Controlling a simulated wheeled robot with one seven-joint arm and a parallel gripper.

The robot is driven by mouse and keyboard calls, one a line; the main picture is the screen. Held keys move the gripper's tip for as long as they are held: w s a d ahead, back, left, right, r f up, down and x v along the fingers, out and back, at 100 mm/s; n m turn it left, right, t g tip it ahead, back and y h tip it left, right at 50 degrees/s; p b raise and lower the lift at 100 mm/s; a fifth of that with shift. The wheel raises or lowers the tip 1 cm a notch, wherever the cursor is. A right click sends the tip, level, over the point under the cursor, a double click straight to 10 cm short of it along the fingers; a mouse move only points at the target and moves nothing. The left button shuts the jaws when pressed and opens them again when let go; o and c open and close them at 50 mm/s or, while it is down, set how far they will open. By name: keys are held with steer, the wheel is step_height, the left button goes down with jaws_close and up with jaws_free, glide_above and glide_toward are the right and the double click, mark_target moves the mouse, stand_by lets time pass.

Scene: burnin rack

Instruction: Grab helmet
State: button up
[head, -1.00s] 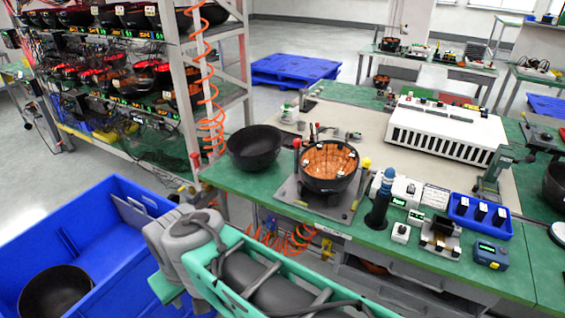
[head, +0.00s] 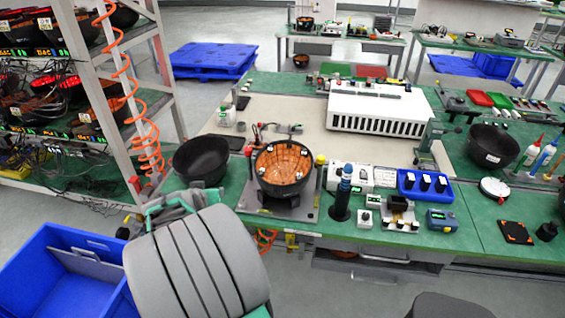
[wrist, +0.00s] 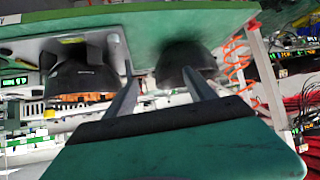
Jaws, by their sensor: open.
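A plain black helmet shell (head: 200,160) rests open side up on the green table's left edge. It also shows in the wrist view (wrist: 182,58), ahead of my gripper. A second black helmet (head: 283,168) with an orange inside sits in a grey fixture to its right, and it shows at left in the wrist view (wrist: 82,78). My gripper (wrist: 160,75) is open, its two fingers apart with nothing between them. The plain shell appears beyond the fingertips; I cannot tell how far. In the head view my own arm covers most of the gripper.
A rack of helmets (head: 65,95) with an orange coiled hose stands at left. A blue bin (head: 60,270) is on the lower left.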

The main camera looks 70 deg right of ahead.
mark_target(258, 172)
steer(key=s+d+m+g+h+p, duration=0.1)
steer(key=s+d+m+g+h, duration=0.2)
steer(key=s+d, duration=0.7)
steer(key=shift+t+h, duration=0.3)
steer(key=p+x, duration=0.1)
steer(key=x, duration=0.6)
steer(key=shift+d, duration=0.35)
steer(key=shift+f, duration=0.1)
jaws_close()
